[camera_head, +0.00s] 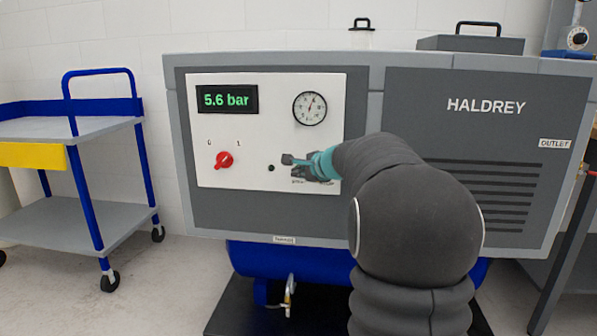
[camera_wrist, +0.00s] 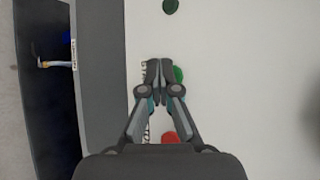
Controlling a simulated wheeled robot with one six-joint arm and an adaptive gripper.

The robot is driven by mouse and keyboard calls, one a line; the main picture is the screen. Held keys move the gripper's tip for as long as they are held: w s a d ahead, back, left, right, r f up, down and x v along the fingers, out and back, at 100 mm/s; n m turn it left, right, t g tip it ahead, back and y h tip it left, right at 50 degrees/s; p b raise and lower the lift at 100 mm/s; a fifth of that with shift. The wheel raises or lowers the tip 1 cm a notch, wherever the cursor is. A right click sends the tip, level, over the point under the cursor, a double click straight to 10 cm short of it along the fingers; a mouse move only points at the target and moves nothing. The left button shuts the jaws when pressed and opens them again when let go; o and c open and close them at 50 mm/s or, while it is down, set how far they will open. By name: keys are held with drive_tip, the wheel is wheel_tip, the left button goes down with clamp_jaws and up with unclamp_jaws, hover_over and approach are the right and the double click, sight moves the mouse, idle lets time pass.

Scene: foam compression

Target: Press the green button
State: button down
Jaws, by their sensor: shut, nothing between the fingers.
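The green button (camera_wrist: 179,74) shows in the wrist view, partly covered, just right of my fingertips on the white panel (camera_head: 245,90). My gripper (camera_wrist: 157,64) is shut and empty, its fingertips together beside the green button; whether they touch the panel I cannot tell. In the head view my gripper (camera_head: 287,159) is in front of the panel's lower right, and the green button is hidden behind it. A red button (camera_wrist: 170,138) shows between my finger links in the wrist view.
A small dark button (camera_head: 271,168) is left of my gripper in the head view. A red rotary knob (camera_head: 223,160) is further left. The display (camera_head: 227,99) reads 5.6 bar, beside a round gauge (camera_head: 310,108). A blue trolley (camera_head: 75,130) stands at the left.

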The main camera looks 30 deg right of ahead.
drive_tip(key=shift+w+d, duration=0.1)
drive_tip(key=shift+w, duration=0.05)
idle(0.4)
drive_tip(key=shift+s+a+b, duration=0.3)
drive_tip(key=shift+s+b, duration=0.05)
drive_tip(key=shift+s, duration=0.15)
drive_tip(key=s+a+b, duration=0.2)
drive_tip(key=s+a, duration=0.1)
drive_tip(key=s, duration=0.2)
drive_tip(key=shift+a, duration=0.2)
idle(0.5)
idle(0.8)
